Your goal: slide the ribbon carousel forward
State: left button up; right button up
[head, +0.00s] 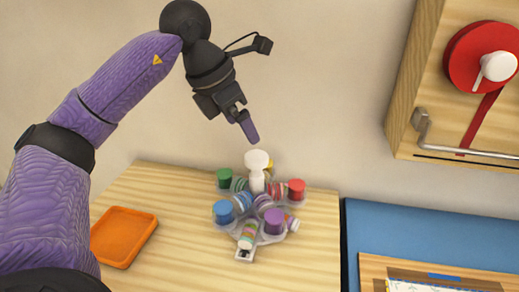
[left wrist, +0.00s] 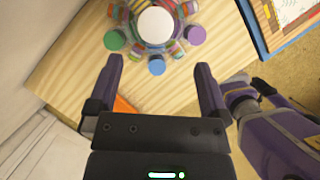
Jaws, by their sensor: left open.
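An orange tray (head: 123,237) lies on the table left of the carousel. A blue surface (head: 430,232) with a wooden board is at the right. A wooden panel with a red ribbon reel (head: 470,50) is on the wall at upper right. Bare table lies in front of the carousel.

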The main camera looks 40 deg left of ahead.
aim_at(259, 166)
pick_arm(q)
jog(key=shift+w+a+f+b, duration=0.15)
jog(key=shift+f+b, duration=0.05)
jog(key=shift+f, duration=0.4)
jog(key=shift+w+a+f+b, duration=0.1)
jog(key=shift+f+b, duration=0.1)
jog(key=shift+f, duration=0.4)
pick_arm(e)
jog(key=shift+s+d+f, duration=0.1)
jog(key=shift+d+f, duration=0.1)
jog(key=shift+f, duration=0.35)
jog(key=shift+s+d+f, duration=0.1)
jog(key=shift+d+f, duration=0.05)
jog(key=shift+f, duration=0.35)
pick_arm(q)
jog(key=shift+s+r, duration=0.1)
jog(key=b+x, duration=0.4)
jog(key=x, duration=0.6)
jog(key=shift+b, duration=0.35)
pick_arm(e)
jog(key=shift+g, duration=0.4)
jog(key=f, duration=0.2)
jog(key=s+f, duration=0.1)
jog(key=f, duration=0.1)
jog(key=shift+s+f, duration=0.1)
jog(key=shift+f, duration=0.15)
pick_arm(q)
grip_shut()
